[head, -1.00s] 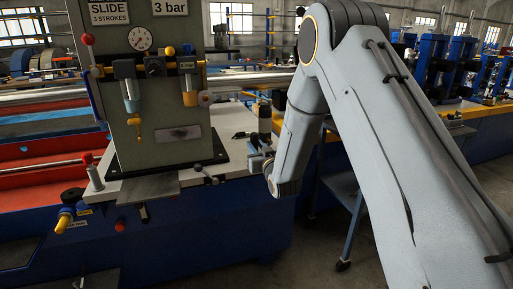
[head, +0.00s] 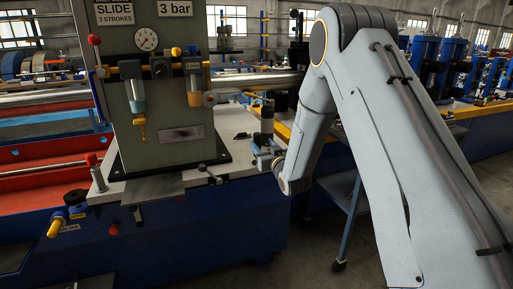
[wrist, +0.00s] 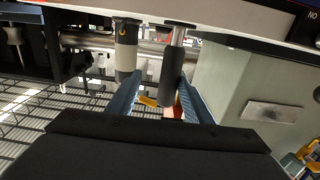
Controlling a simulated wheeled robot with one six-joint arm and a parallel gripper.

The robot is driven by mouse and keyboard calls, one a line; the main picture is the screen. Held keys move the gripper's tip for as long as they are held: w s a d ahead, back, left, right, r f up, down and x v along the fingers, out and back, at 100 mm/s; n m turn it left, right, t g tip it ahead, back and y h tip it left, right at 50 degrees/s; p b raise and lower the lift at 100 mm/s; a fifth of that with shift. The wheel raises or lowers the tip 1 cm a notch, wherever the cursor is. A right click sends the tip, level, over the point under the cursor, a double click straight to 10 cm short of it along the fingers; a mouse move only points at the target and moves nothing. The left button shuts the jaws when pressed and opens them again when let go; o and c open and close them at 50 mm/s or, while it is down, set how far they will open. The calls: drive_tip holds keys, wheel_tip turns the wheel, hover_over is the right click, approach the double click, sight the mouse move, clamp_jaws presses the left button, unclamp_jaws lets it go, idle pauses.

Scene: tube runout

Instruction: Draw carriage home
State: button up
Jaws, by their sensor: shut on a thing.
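My gripper (head: 264,152) is at the right edge of the grey machine column, low over the white bed plate. In the wrist view its two blue fingers (wrist: 157,102) are shut on a black cylindrical handle grip (wrist: 172,78) with a bright metal rod at its top end. A second cylinder, grey with a dark band (wrist: 126,48), stands beside the grip on the left. I cannot tell which part is the carriage. The grip's lower end is partly hidden by my gripper.
The grey column (head: 165,125) carries a gauge, two small bottles and signs reading "SLIDE 3 STROKES" and "3 bar". A yellow-tipped lever (head: 55,228) sticks out at the lower left. A blue-legged stand (head: 347,225) is beneath my arm. Open floor shows beyond it.

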drive_tip(key=shift+o, duration=1)
drive_tip(key=shift+w+d, duration=0.1)
drive_tip(key=shift+d, duration=0.15)
drive_tip(key=shift+a, duration=0.5)
drive_tip(key=shift+s, duration=0.4)
drive_tip(key=p+v, duration=0.2)
drive_tip(key=v, duration=0.4)
drive_tip(key=shift+s, duration=0.2)
